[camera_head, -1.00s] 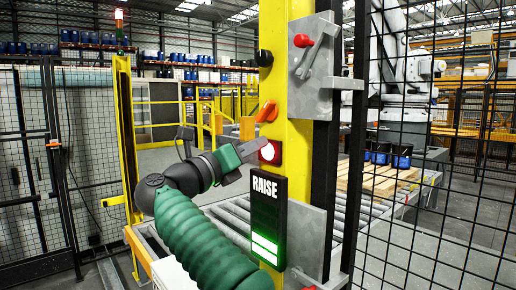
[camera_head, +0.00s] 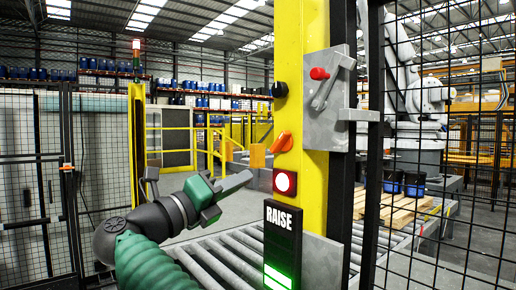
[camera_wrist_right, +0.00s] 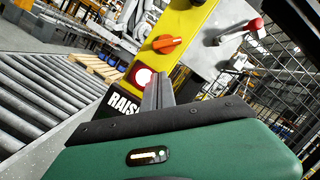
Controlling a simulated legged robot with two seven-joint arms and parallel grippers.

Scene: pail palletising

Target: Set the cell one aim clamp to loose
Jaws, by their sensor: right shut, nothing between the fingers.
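A grey lever with a red knob (camera_head: 319,74) sits on a grey metal plate (camera_head: 342,125) on the right side of the yellow post (camera_head: 315,170). The red knob also shows at the upper right of the right wrist view (camera_wrist_right: 254,24). No label tells me whether this is the aim clamp, or its setting. My right gripper (camera_head: 250,177) is shut and empty, left of the post and below the lever. Its fingers (camera_wrist_right: 158,92) point toward the post in the wrist view. My left gripper is out of view.
The post carries a black knob (camera_head: 279,90), an orange rotary handle (camera_head: 282,143), a lit white button in a red housing (camera_head: 285,183) and a RAISE panel (camera_head: 283,235) with green bars. A roller conveyor (camera_head: 225,258) runs behind. Mesh fencing (camera_head: 440,215) stands at right.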

